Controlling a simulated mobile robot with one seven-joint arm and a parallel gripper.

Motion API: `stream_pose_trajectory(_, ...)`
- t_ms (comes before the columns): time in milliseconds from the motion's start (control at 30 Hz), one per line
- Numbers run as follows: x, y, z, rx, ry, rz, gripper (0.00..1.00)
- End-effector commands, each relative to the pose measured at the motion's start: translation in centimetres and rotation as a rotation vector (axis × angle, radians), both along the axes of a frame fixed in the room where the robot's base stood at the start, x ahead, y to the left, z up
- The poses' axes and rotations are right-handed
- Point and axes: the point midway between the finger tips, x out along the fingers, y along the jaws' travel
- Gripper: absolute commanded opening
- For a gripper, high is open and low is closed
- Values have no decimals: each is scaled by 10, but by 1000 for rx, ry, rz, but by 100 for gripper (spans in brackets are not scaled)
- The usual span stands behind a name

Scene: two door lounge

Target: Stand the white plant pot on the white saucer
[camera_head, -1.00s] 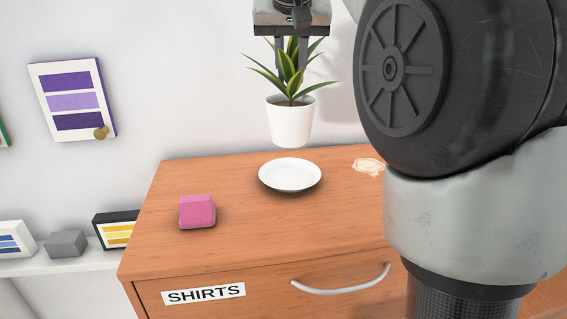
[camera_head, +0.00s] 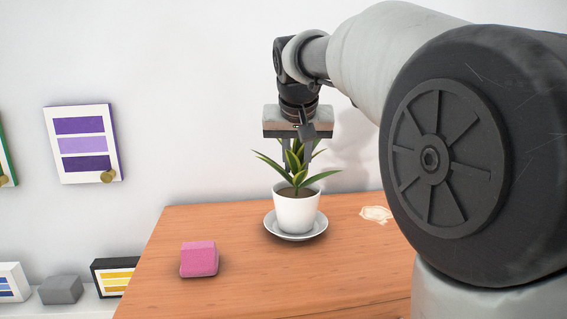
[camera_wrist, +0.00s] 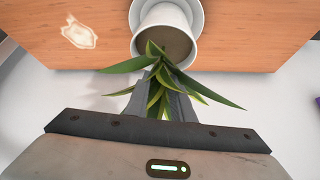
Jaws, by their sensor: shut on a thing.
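The white plant pot (camera_head: 296,211), holding a green-and-yellow spiky plant (camera_head: 294,170), is upright over the white saucer (camera_head: 321,228) on the wooden dresser top. Its base appears within the saucer's rim. I cannot tell for sure whether it touches the saucer. My gripper (camera_head: 298,163) points down from above and is shut on the plant, among its leaves. In the wrist view, the fingers (camera_wrist: 160,98) close around the leaves, with the pot (camera_wrist: 165,22) and part of the saucer (camera_wrist: 201,14) beyond them.
A pink block (camera_head: 199,259) lies on the dresser top (camera_head: 240,285), front left of the saucer. A pale irregular patch (camera_head: 376,214) lies to the right. A white wall stands behind. A low shelf at left holds a grey block (camera_head: 60,290) and framed pictures.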

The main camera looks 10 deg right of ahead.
Motion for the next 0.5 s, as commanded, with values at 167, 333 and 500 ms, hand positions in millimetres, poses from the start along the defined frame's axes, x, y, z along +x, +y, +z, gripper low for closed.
stream_pose_trajectory(167,0,0,1,0,-6,0,0)
stream_pose_trajectory(333,0,0,-3,0,0,0,38)
stream_pose_trajectory(500,0,0,-3,0,0,0,40)
